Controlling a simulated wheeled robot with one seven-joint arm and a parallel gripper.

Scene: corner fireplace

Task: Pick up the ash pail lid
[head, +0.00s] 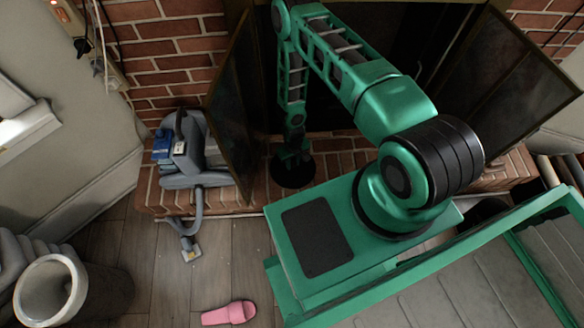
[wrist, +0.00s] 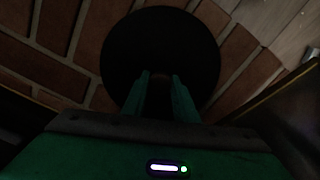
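A round black disc, which looks like the ash pail lid (wrist: 120,55), lies on the brick hearth in the wrist view. In the head view the lid (head: 286,180) shows as a dark round shape under the end of my arm. My gripper (wrist: 161,80) points down over the lid, its two green fingers apart. A small dark knob (wrist: 160,88) sits between the fingers. It is too dark to tell whether the fingers touch it. In the head view my gripper (head: 293,158) is small and partly lost against the dark lid.
A grey vacuum cleaner (head: 184,165) stands left on the brick hearth (head: 240,200). Open fireplace doors flank the arm, left (head: 232,105) and right (head: 505,80). A pink slipper (head: 229,313) lies on the wooden floor. A grey bin (head: 60,290) stands at lower left.

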